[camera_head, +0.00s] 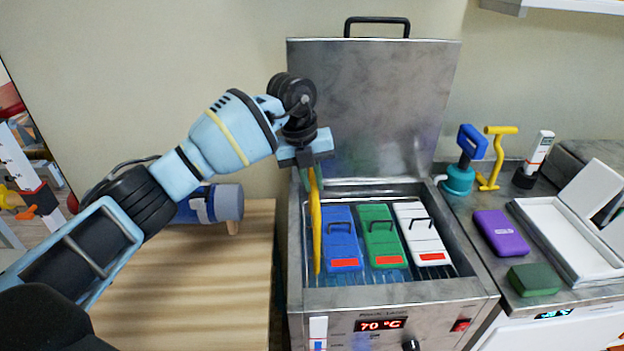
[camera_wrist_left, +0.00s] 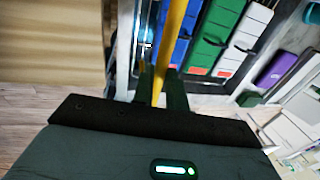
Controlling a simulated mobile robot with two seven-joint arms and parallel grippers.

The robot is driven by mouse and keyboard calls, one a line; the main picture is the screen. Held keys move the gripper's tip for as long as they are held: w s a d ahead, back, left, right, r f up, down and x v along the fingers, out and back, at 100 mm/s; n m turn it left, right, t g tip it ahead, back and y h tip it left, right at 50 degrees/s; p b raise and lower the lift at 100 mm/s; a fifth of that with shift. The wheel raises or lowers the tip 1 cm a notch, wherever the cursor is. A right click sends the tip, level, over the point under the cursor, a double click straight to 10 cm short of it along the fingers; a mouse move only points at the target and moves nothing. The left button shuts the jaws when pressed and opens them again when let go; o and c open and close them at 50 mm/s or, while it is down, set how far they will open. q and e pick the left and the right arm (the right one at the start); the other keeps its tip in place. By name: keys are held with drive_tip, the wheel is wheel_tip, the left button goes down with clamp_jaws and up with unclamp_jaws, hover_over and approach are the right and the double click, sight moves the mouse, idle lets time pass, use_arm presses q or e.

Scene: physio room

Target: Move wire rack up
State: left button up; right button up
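The wire rack (camera_head: 375,275) shows as thin wires low inside the metal bath. Blue (camera_head: 341,240), green (camera_head: 381,238) and white (camera_head: 422,235) packs stand in it and hide most of it. A yellow bar (camera_head: 316,230) rises at the rack's left side. My left gripper (camera_head: 309,178) is at the bar's upper part. In the left wrist view the yellow bar (camera_wrist_left: 170,52) runs between the two fingers (camera_wrist_left: 160,92), which close in on both its sides. How the bar joins the rack is hidden. My right gripper is out of view.
The metal bath (camera_head: 465,290) has its lid (camera_head: 385,110) raised behind. A wooden table (camera_head: 190,300) stands left. The right counter holds a purple block (camera_head: 501,233), a green block (camera_head: 534,279) and an open white case (camera_head: 565,235). Above the bath is free room.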

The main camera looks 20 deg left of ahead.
use_arm(q)
drive_tip(key=shift+o, duration=0.7)
drive_tip(key=shift+w+r, duration=0.1)
drive_tip(key=shift+r, duration=0.35)
drive_tip(key=shift+f, duration=0.1)
wheel_tip(320, 180, up, 8)
drive_tip(key=a, duration=0.1)
drive_tip(key=shift+s+a+f, duration=0.15)
drive_tip(key=shift+s+a, duration=0.1)
drive_tip(key=shift+s, duration=0.2)
drive_tip(key=shift+f, duration=0.1)
